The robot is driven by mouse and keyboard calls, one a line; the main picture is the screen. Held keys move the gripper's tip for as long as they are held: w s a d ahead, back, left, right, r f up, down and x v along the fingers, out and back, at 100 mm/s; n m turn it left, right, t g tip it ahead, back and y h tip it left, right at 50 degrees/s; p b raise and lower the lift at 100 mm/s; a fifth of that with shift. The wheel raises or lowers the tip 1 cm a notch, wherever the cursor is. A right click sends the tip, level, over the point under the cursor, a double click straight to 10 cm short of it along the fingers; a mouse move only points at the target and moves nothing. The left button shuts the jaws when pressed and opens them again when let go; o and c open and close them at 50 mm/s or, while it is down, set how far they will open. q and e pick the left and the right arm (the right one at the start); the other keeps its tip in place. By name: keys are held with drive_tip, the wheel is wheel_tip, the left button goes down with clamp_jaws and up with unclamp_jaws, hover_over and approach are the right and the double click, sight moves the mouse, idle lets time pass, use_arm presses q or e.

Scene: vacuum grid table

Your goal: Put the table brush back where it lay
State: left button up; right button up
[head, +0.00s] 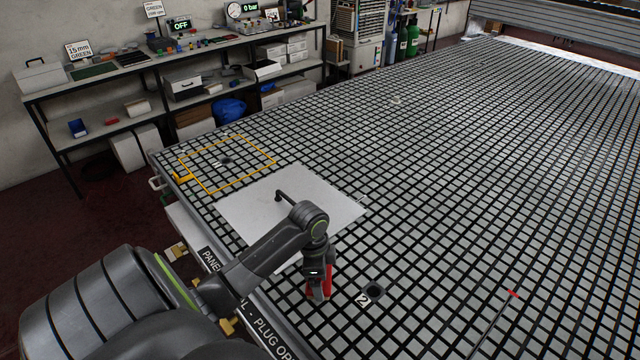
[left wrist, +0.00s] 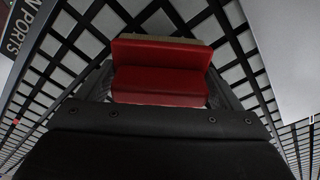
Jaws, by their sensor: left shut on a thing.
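The table brush, a red block (head: 326,287), is in my left gripper (head: 318,290), low over the near left part of the grid table (head: 450,200). In the left wrist view the red brush (left wrist: 160,82) lies across the jaws, with a thin pale strip along its far edge. My left gripper (left wrist: 158,98) is shut on it. I cannot tell whether the brush touches the grid. My right gripper is not in view.
A white panel (head: 240,207) with a black handle lies just behind my left arm. A yellow outline (head: 212,190) is farther back. A dark round port (head: 375,290) marked 2 is right of the brush. A small red mark (head: 513,293) is farther right. Open grid extends rightward.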

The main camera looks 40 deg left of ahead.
use_arm(q)
drive_tip(key=shift+f, duration=0.55)
drive_tip(key=o, duration=0.7)
drive_tip(key=shift+o, duration=0.2)
drive_tip(key=shift+r, duration=0.35)
drive_tip(key=r, duration=0.7)
drive_tip(key=a+r+b, duration=0.1)
drive_tip(key=r, duration=0.2)
drive_tip(key=shift+s+r, duration=0.35)
drive_tip(key=shift+r, duration=0.05)
drive_tip(key=shift+s+r, duration=0.1)
drive_tip(key=shift+r, duration=0.7)
